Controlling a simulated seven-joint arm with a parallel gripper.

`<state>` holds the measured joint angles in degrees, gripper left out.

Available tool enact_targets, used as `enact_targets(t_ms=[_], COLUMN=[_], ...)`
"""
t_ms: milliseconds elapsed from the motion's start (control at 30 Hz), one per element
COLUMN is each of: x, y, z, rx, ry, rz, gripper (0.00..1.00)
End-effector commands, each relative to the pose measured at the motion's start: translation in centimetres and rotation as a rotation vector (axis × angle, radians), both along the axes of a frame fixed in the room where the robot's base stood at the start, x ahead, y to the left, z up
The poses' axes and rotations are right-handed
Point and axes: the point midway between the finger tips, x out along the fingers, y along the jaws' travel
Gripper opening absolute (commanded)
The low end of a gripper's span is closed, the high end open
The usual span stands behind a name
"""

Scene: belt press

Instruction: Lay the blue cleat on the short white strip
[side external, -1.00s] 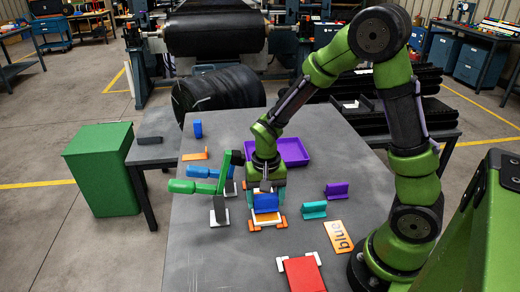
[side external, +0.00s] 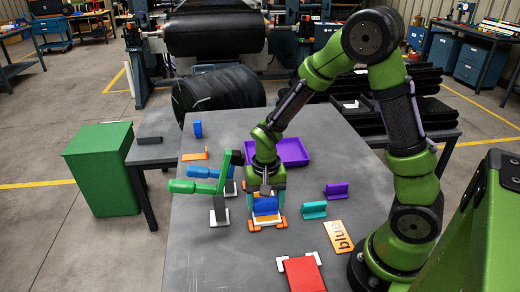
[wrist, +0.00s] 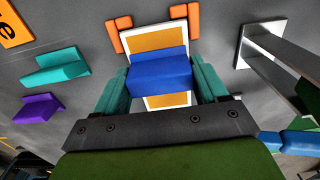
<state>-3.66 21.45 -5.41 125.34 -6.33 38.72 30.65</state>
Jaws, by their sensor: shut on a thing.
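The blue cleat (side external: 266,207) is between the jaws of my gripper (wrist: 160,85), which is shut on it. In the wrist view the cleat (wrist: 160,74) lies across a short white strip (wrist: 154,32) with an orange middle. The strip shows beyond the cleat and on its near side. Orange corner pieces (wrist: 120,33) stand at the strip's far end. In the side view the strip is mostly hidden by the cleat and my gripper. I cannot tell whether the cleat's underside touches the strip.
A green-handled toggle clamp (side external: 197,187) stands close on the left. Teal (side external: 314,209) and purple (side external: 337,190) cleats lie to the right. A purple tray (side external: 292,152) is behind, and a red plate (side external: 302,274) and an orange "blue" card (side external: 339,236) are in front.

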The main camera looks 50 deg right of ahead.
Motion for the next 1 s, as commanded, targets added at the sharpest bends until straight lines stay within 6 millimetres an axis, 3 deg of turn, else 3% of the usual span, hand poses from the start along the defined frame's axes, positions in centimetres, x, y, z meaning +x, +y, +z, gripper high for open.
enact_targets(t_ms=[33, 200, 567, 933, 1000], x=[0.0, 0.0, 0.1, 0.1, 0.0], y=[0.0, 0.0, 0.0, 0.0, -0.2], z=[0.0, 0.0, 0.7, 7.2, 7.2], rx=[0.0, 0.0, -0.001, -0.001, 0.001], ry=[0.0, 0.0, -0.004, -0.008, 0.004], rz=[0.0, 0.0, 0.002, 0.002, 0.075], gripper=[0.74, 1.0, 1.0, 1.0, 1.0])
